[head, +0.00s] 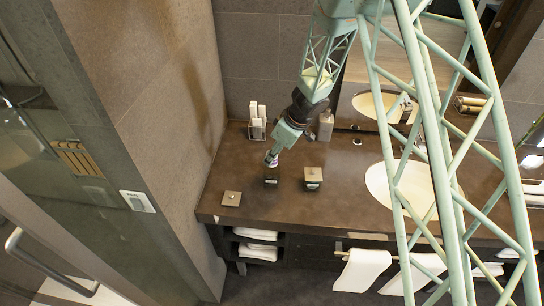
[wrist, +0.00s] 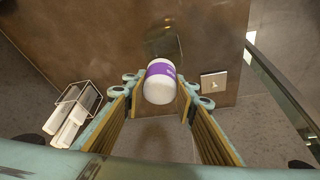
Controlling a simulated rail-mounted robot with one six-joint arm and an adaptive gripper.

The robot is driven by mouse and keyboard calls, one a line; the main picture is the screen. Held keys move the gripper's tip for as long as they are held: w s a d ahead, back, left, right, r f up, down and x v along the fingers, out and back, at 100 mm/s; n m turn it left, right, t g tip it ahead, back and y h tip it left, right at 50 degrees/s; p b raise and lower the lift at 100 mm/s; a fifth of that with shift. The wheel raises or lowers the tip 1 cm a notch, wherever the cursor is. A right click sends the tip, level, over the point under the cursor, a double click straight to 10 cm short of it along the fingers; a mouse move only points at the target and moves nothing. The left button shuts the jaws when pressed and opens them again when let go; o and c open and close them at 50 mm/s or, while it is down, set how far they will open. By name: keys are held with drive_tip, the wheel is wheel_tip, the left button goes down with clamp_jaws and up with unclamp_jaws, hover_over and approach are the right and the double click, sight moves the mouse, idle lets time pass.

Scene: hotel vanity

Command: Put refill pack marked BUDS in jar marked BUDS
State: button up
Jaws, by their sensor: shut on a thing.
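My gripper (wrist: 160,92) is shut on a white refill pack with a purple band (wrist: 160,82). The lettering on the band is too small to read. In the head view the pack (head: 271,161) hangs below my gripper, close above a small dark jar without a lid (head: 271,180). I cannot tell whether the pack touches the jar. In the wrist view the jar (wrist: 162,42) shows just beyond the pack, which partly covers it. A square lid with a knob (head: 231,198) lies on the counter to the left; it also shows in the wrist view (wrist: 213,83).
A second jar with its lid on (head: 313,178) stands to the right of the dark jar. A wire rack with white rolls (head: 257,122) and a dispenser bottle (head: 326,125) stand behind. The sink (head: 385,185) is right. The brown counter's (head: 285,212) front is clear.

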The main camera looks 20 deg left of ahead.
sight(272, 171)
drive_tip(key=shift+f, duration=0.2)
drive_tip(key=shift+f+b, duration=1.85)
drive_tip(key=shift+b, duration=0.4)
drive_tip(key=shift+f+b, duration=0.35)
drive_tip(key=shift+f, duration=0.95)
drive_tip(key=shift+s+d+f+b, duration=0.15)
drive_tip(key=shift+s+f+b, duration=0.1)
drive_tip(key=shift+f, duration=0.3)
drive_tip(key=shift+s+d+f+b, duration=0.1)
drive_tip(key=shift+s+f, duration=0.1)
drive_tip(key=shift+f, duration=0.3)
drive_tip(key=shift+c, duration=0.2)
drive_tip(key=shift+f, duration=0.1)
drive_tip(key=shift+c, duration=0.5)
drive_tip(key=shift+o, duration=0.3)
drive_tip(key=o, duration=0.8)
drive_tip(key=shift+a, duration=0.1)
drive_tip(key=shift+o, duration=1.3)
drive_tip(key=shift+w+a+f, duration=0.15)
drive_tip(key=shift+f, duration=0.05)
drive_tip(key=shift+o, duration=0.7)
drive_tip(key=shift+w+r, duration=0.2)
drive_tip(key=shift+r, duration=0.1)
